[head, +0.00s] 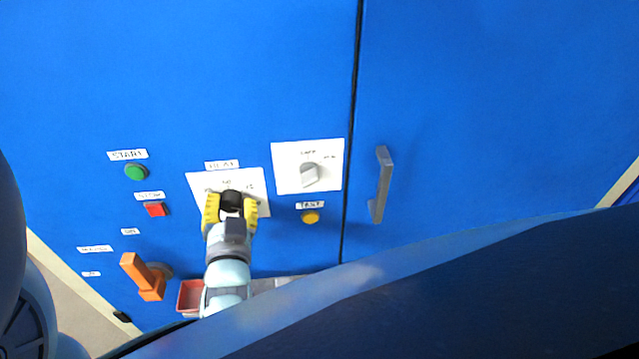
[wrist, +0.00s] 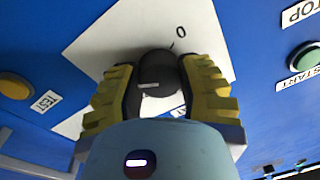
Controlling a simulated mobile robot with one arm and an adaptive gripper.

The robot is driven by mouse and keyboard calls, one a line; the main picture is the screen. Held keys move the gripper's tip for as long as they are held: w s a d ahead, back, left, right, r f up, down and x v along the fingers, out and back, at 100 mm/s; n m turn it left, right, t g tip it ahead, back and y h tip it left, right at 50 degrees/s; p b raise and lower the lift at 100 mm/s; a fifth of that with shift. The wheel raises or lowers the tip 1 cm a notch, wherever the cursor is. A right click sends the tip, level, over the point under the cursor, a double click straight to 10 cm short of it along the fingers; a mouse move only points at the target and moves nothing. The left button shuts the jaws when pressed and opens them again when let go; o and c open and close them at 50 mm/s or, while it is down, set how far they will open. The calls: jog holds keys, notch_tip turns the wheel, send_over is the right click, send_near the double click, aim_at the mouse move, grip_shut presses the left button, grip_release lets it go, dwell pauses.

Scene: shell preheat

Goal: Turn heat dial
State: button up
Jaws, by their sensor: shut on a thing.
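The heat dial (head: 232,200) is a black round knob on a white plate (head: 198,180) under a HEAT label (head: 222,165), on the blue cabinet front. My gripper (head: 231,208), with yellow ribbed fingers, is shut on the dial, one finger on each side. In the wrist view the dial (wrist: 156,72) sits between the two fingers, with a pale mark on its face. A "0" shows on the plate above it. My fingers hide part of the plate and its other markings.
A grey knob (head: 310,175) and a yellow TEST button (head: 310,217) are to the right. A green START button (head: 136,172), a red button (head: 155,209) and an orange lever (head: 143,275) are to the left. A grey door handle (head: 381,184) stands out further right. A red tray (head: 190,296) is below.

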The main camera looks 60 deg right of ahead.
aim_at(219, 154)
jog(key=shift+m, duration=0.5)
jog(key=o, duration=1.2)
jog(key=shift+o, duration=0.2)
jog(key=shift+r, duration=5)
